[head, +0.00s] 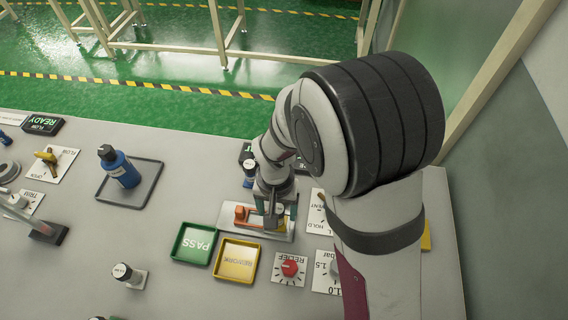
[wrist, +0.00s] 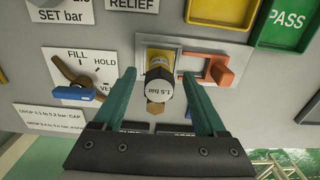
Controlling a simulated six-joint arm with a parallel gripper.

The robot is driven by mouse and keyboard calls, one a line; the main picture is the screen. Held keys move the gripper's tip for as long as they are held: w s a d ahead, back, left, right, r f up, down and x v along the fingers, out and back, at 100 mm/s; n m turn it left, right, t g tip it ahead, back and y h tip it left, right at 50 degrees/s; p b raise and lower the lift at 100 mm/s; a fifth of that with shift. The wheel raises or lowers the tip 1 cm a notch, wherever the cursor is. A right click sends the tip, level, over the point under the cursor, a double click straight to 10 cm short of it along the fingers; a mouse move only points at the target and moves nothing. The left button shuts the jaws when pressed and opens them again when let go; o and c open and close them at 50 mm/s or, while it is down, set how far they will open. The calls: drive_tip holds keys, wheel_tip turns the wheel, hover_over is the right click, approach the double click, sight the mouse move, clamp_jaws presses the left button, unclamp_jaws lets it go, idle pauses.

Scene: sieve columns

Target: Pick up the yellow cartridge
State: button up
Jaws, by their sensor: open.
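The yellow cartridge (wrist: 158,57) stands in a pale holder plate (wrist: 182,45) in the wrist view. Its near end carries a pale label reading 1.5 bar, a dark band and a brass-coloured tip. My gripper (wrist: 158,76) is open, with one teal finger on each side of the cartridge. I cannot tell whether the fingers touch it. In the head view my gripper (head: 273,212) is down over the holder plate (head: 266,234) and hides most of the cartridge. An orange clamp-like part (wrist: 221,74) sits on the same plate beside the cartridge; it also shows in the head view (head: 241,212).
A green PASS tray (head: 194,244) and a yellow REWORK tray (head: 237,261) lie close by. A blue bottle (head: 119,167) stands on a dark tray (head: 146,190) further left.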

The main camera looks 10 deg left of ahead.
wheel_tip(320, 180, down, 3)
drive_tip(key=shift+r, duration=0.1)
clamp_jaws()
idle(0.3)
